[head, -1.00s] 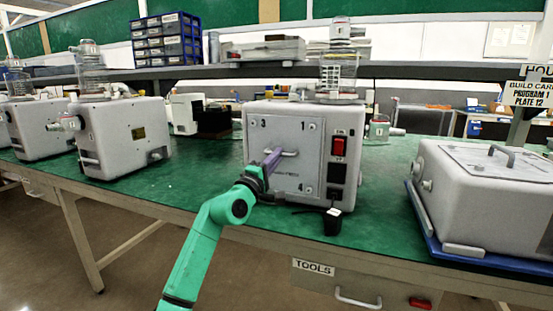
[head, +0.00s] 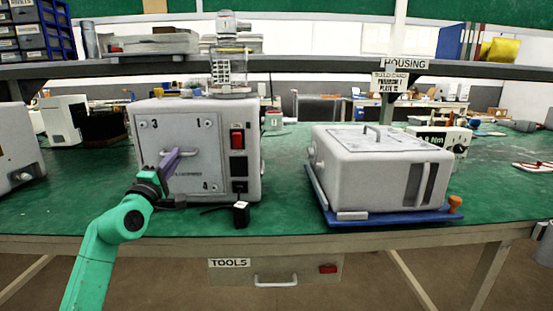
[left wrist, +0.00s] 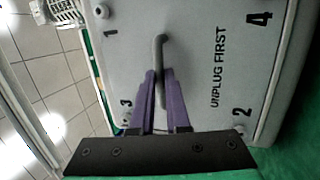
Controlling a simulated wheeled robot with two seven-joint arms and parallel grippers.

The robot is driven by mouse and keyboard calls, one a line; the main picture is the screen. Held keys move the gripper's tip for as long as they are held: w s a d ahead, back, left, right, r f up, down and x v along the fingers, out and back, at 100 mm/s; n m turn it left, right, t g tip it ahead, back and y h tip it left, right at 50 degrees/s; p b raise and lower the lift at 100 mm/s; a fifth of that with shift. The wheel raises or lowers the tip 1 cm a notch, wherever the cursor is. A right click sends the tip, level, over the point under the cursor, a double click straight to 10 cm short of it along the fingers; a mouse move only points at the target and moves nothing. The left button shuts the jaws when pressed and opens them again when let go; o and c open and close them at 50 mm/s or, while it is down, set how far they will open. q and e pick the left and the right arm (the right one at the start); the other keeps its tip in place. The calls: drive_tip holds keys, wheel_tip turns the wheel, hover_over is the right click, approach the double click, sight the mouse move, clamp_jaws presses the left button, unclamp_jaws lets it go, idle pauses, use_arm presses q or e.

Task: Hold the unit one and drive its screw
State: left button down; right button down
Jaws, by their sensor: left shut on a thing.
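The upright grey pump unit (head: 250,165) stands on the green bench, left of centre in the head view. Its front plate (head: 208,135) has corner screws numbered 1 to 4; it fills much of the left wrist view (left wrist: 190,30) and reads "UNPLUG FIRST". My left gripper (head: 174,158) has its purple fingers closed on the handle of this plate; the handle (left wrist: 159,44) shows between the fingers in the left wrist view. Screws by numbers 1 (head: 209,123) and 4 (head: 215,187) are visible. My right gripper is not in view, and no screwdriver is recognisable.
A grey housing (head: 375,175) lies on a blue tray (head: 400,216) with an orange knob (head: 455,203). A white box marked "Nm" (head: 440,140) stands behind it. A black plug (head: 241,214) sits before the unit. Bare green bench lies between unit and tray.

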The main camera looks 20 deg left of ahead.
use_arm(q)
drive_tip(key=shift+s, duration=0.1)
drive_tip(key=s+d+p, duration=0.1)
drive_tip(key=s+d, duration=0.1)
drive_tip(key=s, duration=0.5)
drive_tip(key=shift+s+d, duration=0.2)
drive_tip(key=shift+d, duration=0.1)
idle(0.6)
